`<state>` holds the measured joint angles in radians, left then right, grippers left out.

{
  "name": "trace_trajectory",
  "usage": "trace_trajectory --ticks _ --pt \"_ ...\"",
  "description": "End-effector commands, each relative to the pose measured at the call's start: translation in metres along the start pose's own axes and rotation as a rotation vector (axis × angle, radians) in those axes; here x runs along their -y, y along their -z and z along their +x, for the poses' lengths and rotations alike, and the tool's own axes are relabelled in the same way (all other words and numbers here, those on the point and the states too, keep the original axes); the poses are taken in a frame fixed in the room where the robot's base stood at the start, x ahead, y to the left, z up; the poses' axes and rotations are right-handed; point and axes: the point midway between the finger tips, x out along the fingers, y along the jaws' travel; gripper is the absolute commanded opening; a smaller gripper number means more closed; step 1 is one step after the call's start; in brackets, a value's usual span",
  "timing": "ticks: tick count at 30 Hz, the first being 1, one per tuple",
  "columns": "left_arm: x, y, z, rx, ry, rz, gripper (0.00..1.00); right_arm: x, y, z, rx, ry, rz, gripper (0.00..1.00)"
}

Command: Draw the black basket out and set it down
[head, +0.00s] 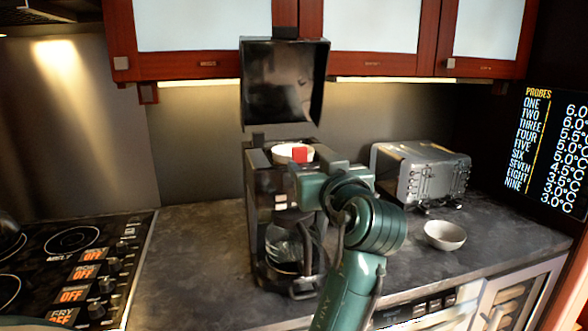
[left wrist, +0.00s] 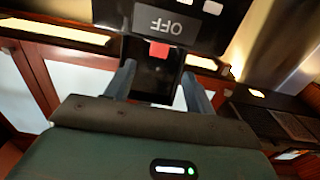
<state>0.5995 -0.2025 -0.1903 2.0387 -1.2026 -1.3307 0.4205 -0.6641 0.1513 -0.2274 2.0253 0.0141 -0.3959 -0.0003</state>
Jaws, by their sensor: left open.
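A black coffee maker (head: 258,200) stands on the counter with a glass jug (head: 283,245) low in its front. A white round bowl-like part (head: 284,153) shows in its top, beside a red tab (head: 302,155). In the left wrist view, a black piece with the red tab (left wrist: 159,50), seemingly the black basket (left wrist: 150,82), lies between the fingers. My left gripper (left wrist: 158,75) is open, one finger on each side of it; I cannot tell whether they touch. In the head view my green hand covers part of the coffee maker's front. My right gripper is not in view.
A black lid-like panel (head: 284,85) stands raised above the coffee maker, before the cabinets (head: 210,66). A silver toaster oven (head: 425,173) and a grey bowl (head: 445,235) stand to the right. The cooktop (head: 72,240) is at left. Bare counter (head: 190,240) lies between cooktop and coffee maker.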

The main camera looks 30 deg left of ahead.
Motion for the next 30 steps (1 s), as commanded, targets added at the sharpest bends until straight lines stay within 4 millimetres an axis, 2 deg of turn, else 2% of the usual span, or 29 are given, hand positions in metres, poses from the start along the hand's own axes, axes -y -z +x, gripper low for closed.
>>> trace_trajectory --ticks 3,6,13,17,21,30 --pt "0.001 0.004 0.024 -0.001 0.003 0.003 0.55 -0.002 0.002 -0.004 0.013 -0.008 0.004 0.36" --pt "0.000 0.002 0.038 -0.001 0.001 0.004 0.55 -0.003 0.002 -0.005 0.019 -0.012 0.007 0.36" --pt "0.000 0.004 0.054 -0.001 0.000 0.004 0.55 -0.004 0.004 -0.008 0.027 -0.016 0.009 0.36" --pt "0.000 0.007 0.075 -0.001 0.001 0.006 0.55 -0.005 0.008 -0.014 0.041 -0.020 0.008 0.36" --pt "-0.001 0.005 0.093 -0.001 -0.001 0.003 0.55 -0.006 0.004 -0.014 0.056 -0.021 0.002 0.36" --pt "-0.001 0.003 0.099 0.000 -0.002 0.001 0.55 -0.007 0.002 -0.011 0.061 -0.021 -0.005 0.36"
